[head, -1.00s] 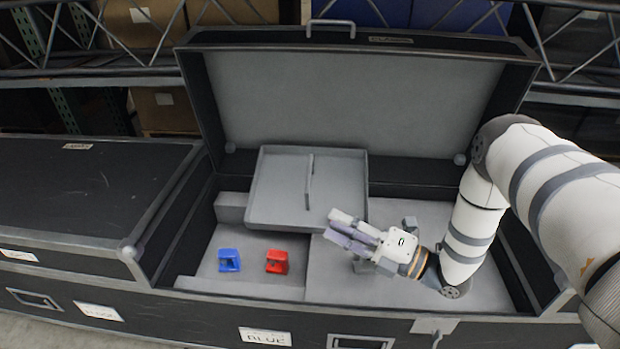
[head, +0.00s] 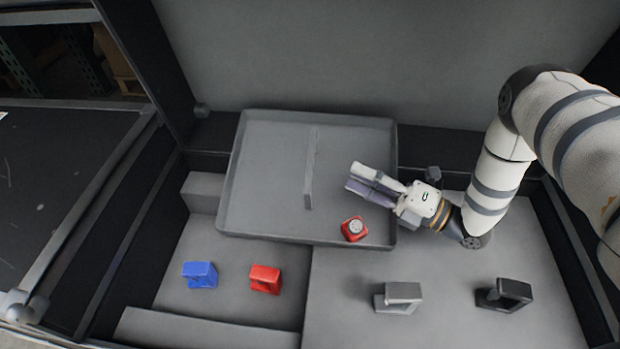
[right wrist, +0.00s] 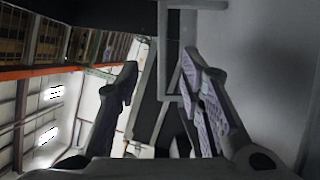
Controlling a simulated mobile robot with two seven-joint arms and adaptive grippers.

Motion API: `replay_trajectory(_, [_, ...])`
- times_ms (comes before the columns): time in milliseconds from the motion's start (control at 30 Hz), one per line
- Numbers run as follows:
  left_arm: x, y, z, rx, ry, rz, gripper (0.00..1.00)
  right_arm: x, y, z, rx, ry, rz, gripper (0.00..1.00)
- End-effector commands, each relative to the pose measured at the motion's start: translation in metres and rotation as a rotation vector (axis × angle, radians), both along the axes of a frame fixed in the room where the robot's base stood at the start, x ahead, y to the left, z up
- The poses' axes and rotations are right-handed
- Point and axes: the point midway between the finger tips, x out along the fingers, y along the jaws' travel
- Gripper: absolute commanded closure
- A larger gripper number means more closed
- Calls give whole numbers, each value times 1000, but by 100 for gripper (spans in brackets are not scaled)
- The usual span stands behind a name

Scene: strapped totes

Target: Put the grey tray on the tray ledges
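The grey tray (head: 265,180) lies at the back of the open case, with an upright divider (head: 309,170) in its middle. A red piece with a round grey face (head: 354,228) is in its front right corner. My right gripper (head: 362,178) is over the tray's right part, fingers pointing left. In the right wrist view its fingers (right wrist: 165,85) are apart with nothing held between them. A raised grey block (head: 203,190) is beside the tray's left side; I cannot tell whether it is a tray ledge. What lies under the tray is hidden. My left gripper is out of view.
On the case floor in front are a blue bracket (head: 200,274), a red bracket (head: 265,279), a grey bracket (head: 400,297) and a black bracket (head: 503,295). The raised lid (head: 380,60) stands behind. A closed black case (head: 60,180) is at left.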

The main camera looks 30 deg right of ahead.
Motion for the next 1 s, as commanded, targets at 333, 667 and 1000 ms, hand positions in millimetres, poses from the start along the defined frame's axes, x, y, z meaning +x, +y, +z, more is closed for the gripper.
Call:
replay_trajectory(333, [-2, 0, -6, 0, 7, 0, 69, 55, 32, 8, 0, -4, 1, 65])
replay_trajectory(667, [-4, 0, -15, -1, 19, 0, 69, 104, 49, 15, 0, -2, 1, 65])
replay_trajectory(1000, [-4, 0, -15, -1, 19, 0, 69, 109, 52, 17, 1, -3, 1, 81])
